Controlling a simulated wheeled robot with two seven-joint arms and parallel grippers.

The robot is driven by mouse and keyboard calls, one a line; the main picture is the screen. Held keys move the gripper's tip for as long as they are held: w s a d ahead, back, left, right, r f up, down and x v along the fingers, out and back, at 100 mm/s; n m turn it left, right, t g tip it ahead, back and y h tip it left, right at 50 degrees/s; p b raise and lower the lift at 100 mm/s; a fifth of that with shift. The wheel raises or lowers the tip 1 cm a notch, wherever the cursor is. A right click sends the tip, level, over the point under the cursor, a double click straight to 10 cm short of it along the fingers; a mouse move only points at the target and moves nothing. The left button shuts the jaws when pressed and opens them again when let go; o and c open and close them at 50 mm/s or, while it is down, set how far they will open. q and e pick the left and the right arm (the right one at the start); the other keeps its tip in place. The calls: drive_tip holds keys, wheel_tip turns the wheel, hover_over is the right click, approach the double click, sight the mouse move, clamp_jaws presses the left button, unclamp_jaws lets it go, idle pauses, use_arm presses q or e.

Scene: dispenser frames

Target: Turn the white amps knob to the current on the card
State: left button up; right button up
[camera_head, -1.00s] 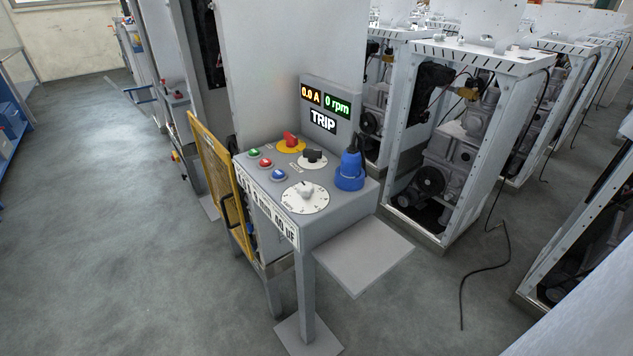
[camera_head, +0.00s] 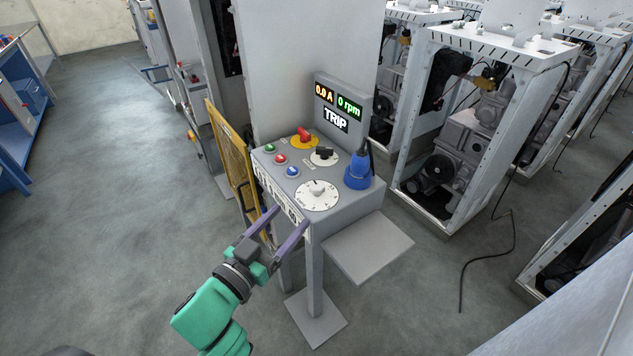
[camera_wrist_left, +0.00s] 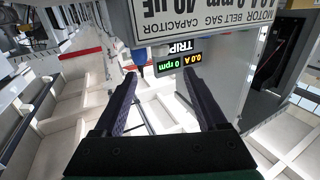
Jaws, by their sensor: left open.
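The white amps knob (camera_head: 316,188) sits on a round white dial (camera_head: 317,203) at the near part of the grey control panel's top. The card (camera_head: 272,196) is on the panel's front edge and partly hidden by my gripper; in the left wrist view the card (camera_wrist_left: 200,18) is upside down and cut off, with "CAPACITOR" and "40 µF" readable. The display (camera_head: 336,106) reads 0.0 A, 0 rpm and TRIP. My left gripper (camera_head: 291,216) is open and empty, its fingers in front of and below the panel's front edge, apart from the knob. My right gripper is not in view.
The panel also bears a red switch on yellow (camera_head: 304,135), a black knob (camera_head: 324,153), green, red and blue buttons, and a blue plug (camera_head: 358,172). A yellow mesh guard (camera_head: 230,158) stands at the left. A grey shelf (camera_head: 368,247) juts out at the right.

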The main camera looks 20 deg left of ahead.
sight(313, 191)
use_arm(q)
drive_tip(key=p+x, duration=0.2)
drive_tip(key=x, duration=0.9)
drive_tip(key=shift+w, duration=0.3)
drive_tip(key=shift+w+d+f, duration=0.1)
drive_tip(key=shift+w+d, duration=0.05)
drive_tip(key=shift+w, duration=0.15)
drive_tip(key=shift+s, duration=0.1)
clamp_jaws()
